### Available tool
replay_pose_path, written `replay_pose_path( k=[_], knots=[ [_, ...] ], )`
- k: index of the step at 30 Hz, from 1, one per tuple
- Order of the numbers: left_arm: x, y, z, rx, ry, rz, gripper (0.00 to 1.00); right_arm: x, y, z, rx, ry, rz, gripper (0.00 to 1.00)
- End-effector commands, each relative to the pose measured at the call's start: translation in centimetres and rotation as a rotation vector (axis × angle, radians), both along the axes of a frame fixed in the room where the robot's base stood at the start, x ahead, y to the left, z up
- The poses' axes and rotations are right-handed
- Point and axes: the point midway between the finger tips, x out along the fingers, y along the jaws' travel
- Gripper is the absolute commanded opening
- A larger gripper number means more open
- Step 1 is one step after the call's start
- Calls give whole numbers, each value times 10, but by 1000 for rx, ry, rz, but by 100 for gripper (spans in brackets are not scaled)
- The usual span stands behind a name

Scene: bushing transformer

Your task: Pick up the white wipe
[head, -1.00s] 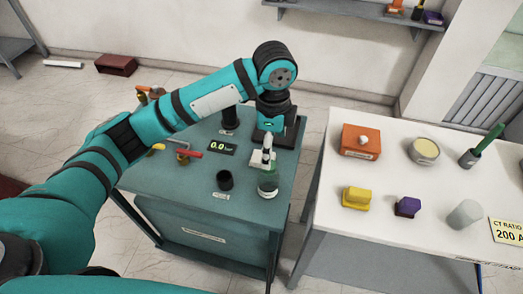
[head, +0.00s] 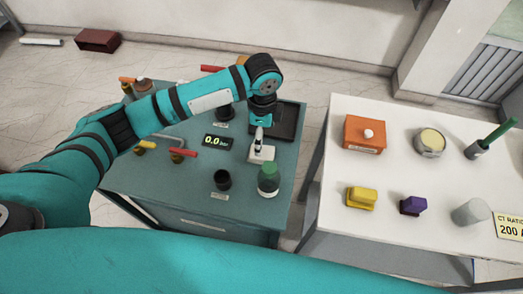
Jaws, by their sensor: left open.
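The white wipe (head: 265,154) is a small pale patch on the teal table, right of the digital readout. My left gripper (head: 259,142) points down just over it, at its back edge. The gripper is open, and its fingers look small and close to the wipe. I cannot tell whether they touch it. The gripper hides part of the wipe. My right gripper is not in view.
A green-capped bottle (head: 268,180) and a black cup (head: 222,180) stand just in front of the wipe. A dark tray (head: 287,122) lies behind it. Red-handled valves (head: 183,153) are at left. A white table (head: 400,170) with several objects stands at right.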

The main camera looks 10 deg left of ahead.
Motion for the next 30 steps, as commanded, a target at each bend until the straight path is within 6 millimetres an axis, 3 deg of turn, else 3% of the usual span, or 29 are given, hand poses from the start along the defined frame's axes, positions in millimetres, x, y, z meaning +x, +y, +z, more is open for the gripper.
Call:
replay_pose_path(
  k=[3,11,19,28,30],
  knots=[
    [0,0,-17,1,3,0,82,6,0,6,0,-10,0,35],
    [-2,0,-35,1,3,0,82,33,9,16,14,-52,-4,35],
    [-5,1,-73,1,2,0,82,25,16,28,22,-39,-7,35],
    [-5,1,-79,0,-1,-2,82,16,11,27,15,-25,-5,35],
    [-5,1,-79,0,-1,-2,73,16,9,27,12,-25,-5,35]
  ],
)
